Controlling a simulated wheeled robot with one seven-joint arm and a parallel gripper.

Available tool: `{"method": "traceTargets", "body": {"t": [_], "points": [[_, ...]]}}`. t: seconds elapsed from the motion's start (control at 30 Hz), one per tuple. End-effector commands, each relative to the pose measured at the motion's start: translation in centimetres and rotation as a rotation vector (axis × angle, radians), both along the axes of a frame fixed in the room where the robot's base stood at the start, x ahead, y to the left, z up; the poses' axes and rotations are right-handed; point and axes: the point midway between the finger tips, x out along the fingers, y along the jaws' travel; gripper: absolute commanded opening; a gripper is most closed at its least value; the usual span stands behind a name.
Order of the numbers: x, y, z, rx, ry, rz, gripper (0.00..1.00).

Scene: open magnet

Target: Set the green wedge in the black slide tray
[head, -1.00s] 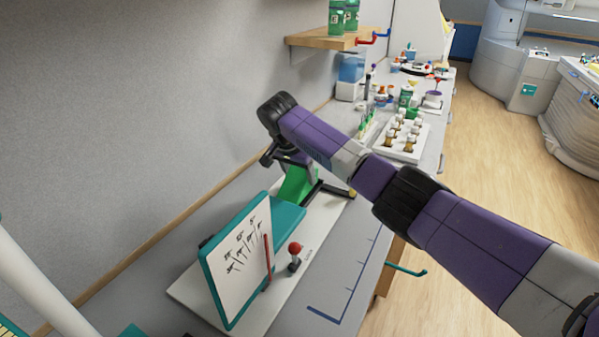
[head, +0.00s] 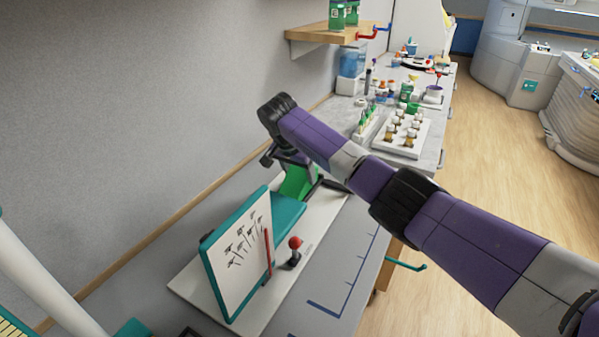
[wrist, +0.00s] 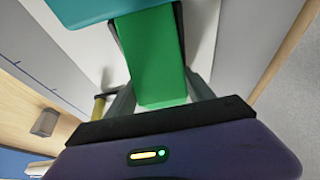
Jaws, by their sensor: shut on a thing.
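The green wedge (head: 296,183) stands at the far end of a teal block on a white board. In the wrist view, the wedge (wrist: 152,55) lies between my two fingers. My gripper (wrist: 162,95) is shut on it. In the head view, my gripper (head: 303,177) and forearm partly cover the wedge. I cannot make out the black slide tray for sure; a dark corner (head: 190,332) at the bottom edge of the head view is too cut off to tell.
The teal block (head: 285,217) carries a tilted white chart (head: 240,250) in a teal frame. A red-topped knob (head: 294,250) stands beside it on the white board (head: 190,285). A white rack of vials (head: 402,135) stands farther back.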

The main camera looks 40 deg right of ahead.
Motion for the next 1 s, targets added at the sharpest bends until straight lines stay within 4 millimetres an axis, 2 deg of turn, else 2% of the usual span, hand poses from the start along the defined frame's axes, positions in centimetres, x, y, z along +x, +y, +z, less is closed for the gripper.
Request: {"method": "traceTargets", "body": {"t": [0.27,0.3,0.4,0.77,1.0], "points": [[0.0,0.0,-0.1,0.000,0.000,0.000,0.16],[0.0,0.0,-0.1,0.000,0.000,0.000,0.67],[0.0,0.0,-0.1,0.000,0.000,0.001,0.87],[0.0,0.2,0.2,0.001,-0.001,0.002,0.87],[-0.4,1.4,3.2,0.000,-0.003,0.003,0.87]]}}
